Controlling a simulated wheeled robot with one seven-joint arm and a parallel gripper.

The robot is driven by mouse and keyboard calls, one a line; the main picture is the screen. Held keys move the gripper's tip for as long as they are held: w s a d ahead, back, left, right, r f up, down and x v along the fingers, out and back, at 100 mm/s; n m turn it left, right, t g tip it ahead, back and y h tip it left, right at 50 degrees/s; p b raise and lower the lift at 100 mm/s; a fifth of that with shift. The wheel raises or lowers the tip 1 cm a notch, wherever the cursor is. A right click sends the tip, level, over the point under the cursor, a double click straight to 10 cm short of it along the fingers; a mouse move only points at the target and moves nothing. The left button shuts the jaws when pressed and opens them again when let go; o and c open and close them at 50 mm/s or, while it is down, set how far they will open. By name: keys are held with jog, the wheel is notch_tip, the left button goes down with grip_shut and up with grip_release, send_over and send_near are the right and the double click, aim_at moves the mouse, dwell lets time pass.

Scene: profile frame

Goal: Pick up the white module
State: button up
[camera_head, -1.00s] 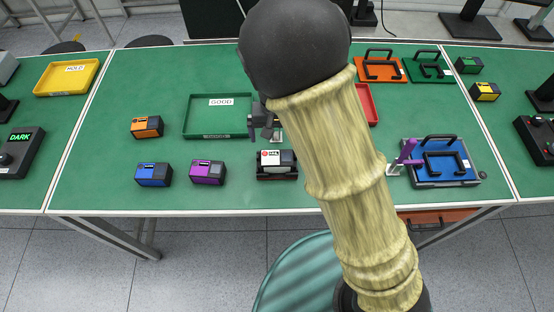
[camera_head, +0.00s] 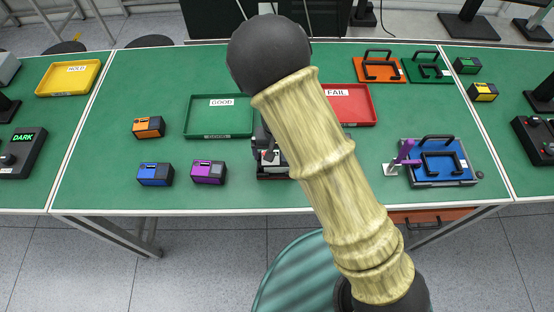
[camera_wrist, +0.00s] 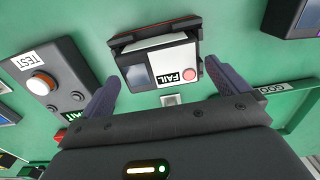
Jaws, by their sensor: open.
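The white module (camera_wrist: 160,67) shows in the wrist view, with a grey screen, a FAIL label and a red button, seated in a black holder (camera_wrist: 125,43). In the head view the module (camera_head: 271,157) stands on the green table, partly hidden by my arm and gripper. My gripper (camera_wrist: 168,92) is open, with one finger to either side below the module's near edge in the wrist view. The fingers look apart from the module. In the head view my gripper (camera_head: 263,140) is close to the module, mostly hidden behind my arm.
A purple module (camera_head: 208,172) and a blue one (camera_head: 155,174) stand left of it, an orange one (camera_head: 148,127) farther back. The GOOD tray (camera_head: 190,116) and FAIL tray (camera_head: 368,121) lie behind. A TEST button box (camera_wrist: 52,75) is close by in the wrist view.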

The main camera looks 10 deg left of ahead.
aim_at(277, 158)
jog(key=shift+f, duration=1.5)
jog(key=c, duration=0.8)
jog(key=shift+r, duration=0.1)
notch_tip(277, 158, up, 9)
jog(key=shift+r+b, duration=0.2)
jog(key=shift+b, duration=0.3)
jog(key=shift+r, duration=0.25)
